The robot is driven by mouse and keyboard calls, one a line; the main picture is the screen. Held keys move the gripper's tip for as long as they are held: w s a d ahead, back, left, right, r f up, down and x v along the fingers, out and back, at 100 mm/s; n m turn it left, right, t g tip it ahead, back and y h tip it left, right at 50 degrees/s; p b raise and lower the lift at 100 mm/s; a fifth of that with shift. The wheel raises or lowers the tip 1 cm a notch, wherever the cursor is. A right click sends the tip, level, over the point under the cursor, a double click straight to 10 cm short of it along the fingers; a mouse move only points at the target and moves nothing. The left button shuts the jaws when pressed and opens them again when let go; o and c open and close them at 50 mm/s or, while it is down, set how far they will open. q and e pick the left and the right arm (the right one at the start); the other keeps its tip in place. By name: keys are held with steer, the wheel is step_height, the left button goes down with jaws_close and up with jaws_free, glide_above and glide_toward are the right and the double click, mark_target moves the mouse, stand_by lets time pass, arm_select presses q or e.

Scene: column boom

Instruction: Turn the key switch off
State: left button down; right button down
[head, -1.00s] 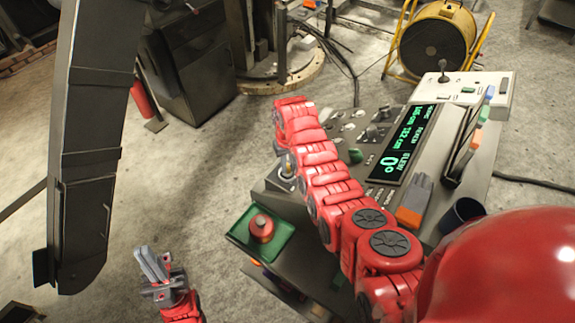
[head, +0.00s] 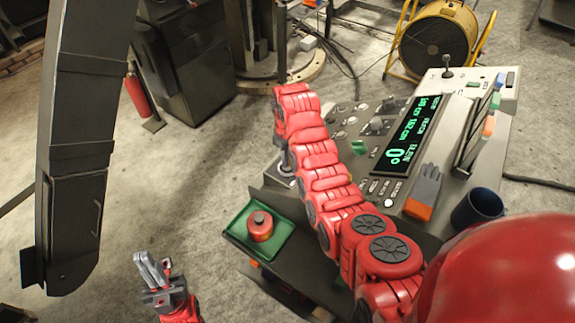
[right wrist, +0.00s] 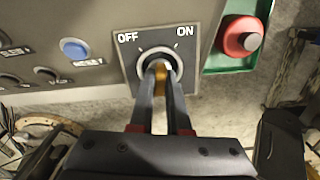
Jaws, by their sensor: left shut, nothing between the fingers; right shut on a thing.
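The key switch (right wrist: 176,48) shows in the right wrist view as a round ring on a grey plate marked OFF at left and ON at right. My right gripper (right wrist: 161,82) is shut on the brass-coloured key (right wrist: 160,70) in the ring. The fingers hide much of the key, so I cannot tell exactly which mark it points to. In the head view the switch plate (head: 279,171) is at the console's left end, partly hidden by my red right arm. My left gripper (head: 150,270) is shut and empty at the lower left, away from the console.
A red button (right wrist: 241,37) sits in a green tray (head: 236,226) beside the switch. A blue button (right wrist: 74,49) is left of the plate. The console also bears a lit display (head: 410,130), a glove (head: 427,185) and a dark cup (head: 478,206).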

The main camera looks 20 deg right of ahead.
steer(key=shift+f+n+b, duration=0.15)
steer(key=shift+n+b, duration=0.4)
steer(key=shift+n, duration=1.35)
steer(key=n, duration=0.3)
steer(key=shift+r, duration=0.2)
steer(key=shift+n, duration=2.1)
steer(key=c, duration=0.9)
jaws_free()
steer(key=shift+o, duration=0.2)
